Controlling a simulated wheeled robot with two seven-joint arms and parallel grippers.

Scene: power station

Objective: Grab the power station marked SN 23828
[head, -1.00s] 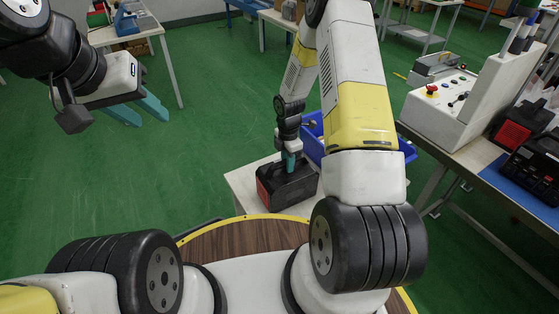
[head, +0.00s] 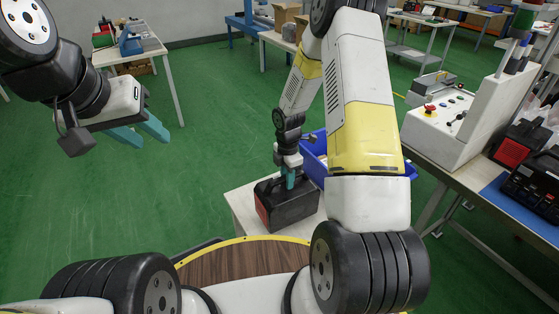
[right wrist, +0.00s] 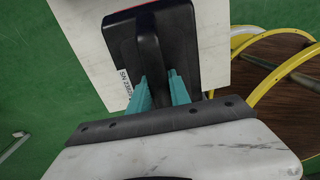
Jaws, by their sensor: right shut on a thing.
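A black power station (head: 288,210) with a red end panel is at a small white table in the head view. My right gripper (head: 289,181) reaches down to its top from above. In the right wrist view the teal fingers (right wrist: 158,92) are shut on the handle of the power station (right wrist: 178,35). A white label (right wrist: 125,85) beside the left finger carries an SN number, partly covered and too small to read surely. My left gripper (head: 141,132) is open and empty, over the green floor at the left.
A blue bin (head: 315,158) stands right behind the power station, partly hidden by my right arm. More red and black power stations (head: 519,143) stand on the right workbench beside a white control box (head: 440,130). The green floor at left is clear.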

